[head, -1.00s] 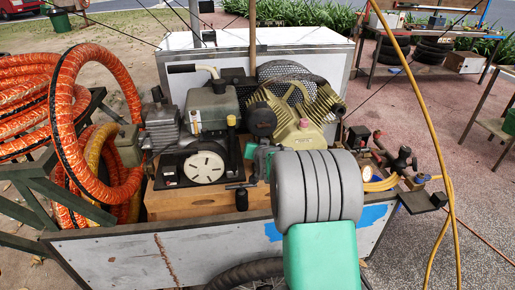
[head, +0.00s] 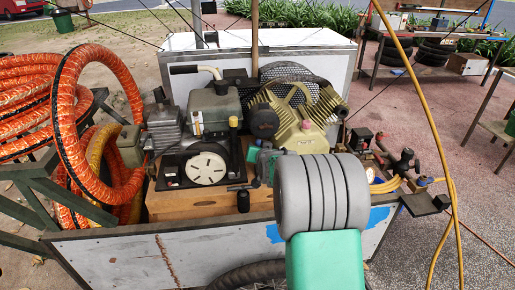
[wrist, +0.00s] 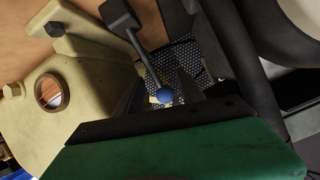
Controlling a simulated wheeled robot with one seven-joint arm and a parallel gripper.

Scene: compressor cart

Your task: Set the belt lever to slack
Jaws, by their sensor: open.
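A dark lever (wrist: 146,58) with a blue ball knob (wrist: 165,96) shows in the wrist view. It runs from a black block at the top down to the knob; I cannot read any slack marking. My gripper (wrist: 178,97) is open at the bottom of the wrist view, its green body and dark edge crossing the frame. The knob appears between the fingertips; I cannot tell whether they touch it. In the head view the gripper is mostly hidden behind my grey wrist, beside the compressor (head: 300,120). The blue knob cannot be made out there.
The cream housing (wrist: 62,100) with a round sight glass is close on the left in the wrist view. The engine (head: 212,108) stands left on the cart (head: 125,262). Orange hoses (head: 70,130) hang at left. A yellow hose (head: 430,110) hangs at right.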

